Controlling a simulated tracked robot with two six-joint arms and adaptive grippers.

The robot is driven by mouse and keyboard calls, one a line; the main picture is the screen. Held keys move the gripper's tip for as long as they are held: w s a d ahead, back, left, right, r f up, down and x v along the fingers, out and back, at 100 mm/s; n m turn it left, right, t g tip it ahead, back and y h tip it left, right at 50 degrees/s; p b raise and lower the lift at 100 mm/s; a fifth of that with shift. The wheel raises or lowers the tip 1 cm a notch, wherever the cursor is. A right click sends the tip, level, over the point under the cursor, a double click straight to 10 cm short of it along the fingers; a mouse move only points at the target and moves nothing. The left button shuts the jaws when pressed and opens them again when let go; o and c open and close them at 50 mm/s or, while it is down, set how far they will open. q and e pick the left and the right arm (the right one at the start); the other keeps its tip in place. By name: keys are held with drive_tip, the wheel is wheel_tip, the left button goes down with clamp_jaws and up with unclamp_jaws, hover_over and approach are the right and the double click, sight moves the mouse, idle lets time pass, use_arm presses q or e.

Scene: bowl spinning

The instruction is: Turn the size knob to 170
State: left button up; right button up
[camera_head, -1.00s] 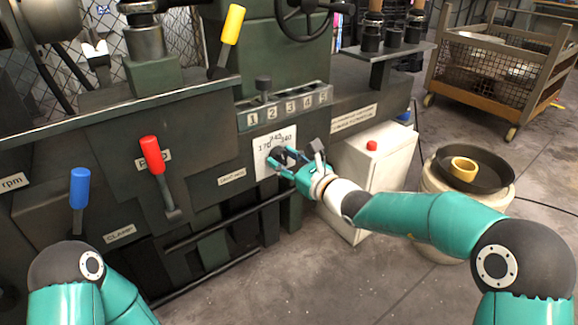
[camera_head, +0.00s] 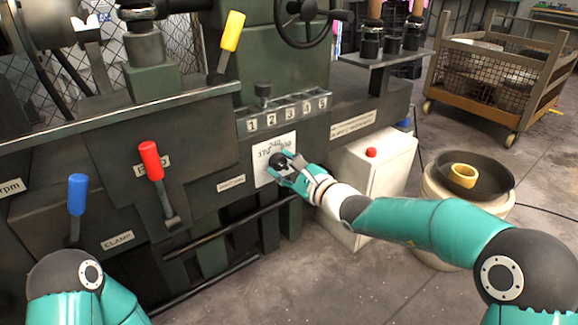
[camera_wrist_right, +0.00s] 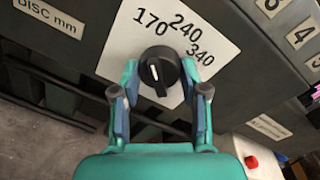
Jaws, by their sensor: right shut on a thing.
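The black size knob (camera_wrist_right: 159,71) sits on a white plate (camera_wrist_right: 113,60) marked 170, 240 and 340, beside a label reading "DISC mm" (camera_wrist_right: 48,16). It also shows in the head view (camera_head: 279,159). A white line on the knob runs nearly up and down in the wrist view, its upper end roughly toward 170. My right gripper (camera_wrist_right: 159,76) has one finger on each side of the knob and is shut on it; it also shows in the head view (camera_head: 281,168). My left arm shows at the lower left, but its gripper is out of view.
A red lever (camera_head: 151,160), a blue lever (camera_head: 77,195) and a yellow lever (camera_head: 231,32) stand out from the machine. A row of numbered keys (camera_head: 288,113) is above the plate. A white box with a red button (camera_head: 371,152) stands right, near a dark bowl (camera_head: 492,184).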

drive_tip(key=shift+w+d+r, duration=0.1)
drive_tip(key=shift+r, duration=0.05)
drive_tip(key=o, duration=1.1)
drive_tip(key=shift+o, duration=0.2)
drive_tip(key=v, duration=1.2)
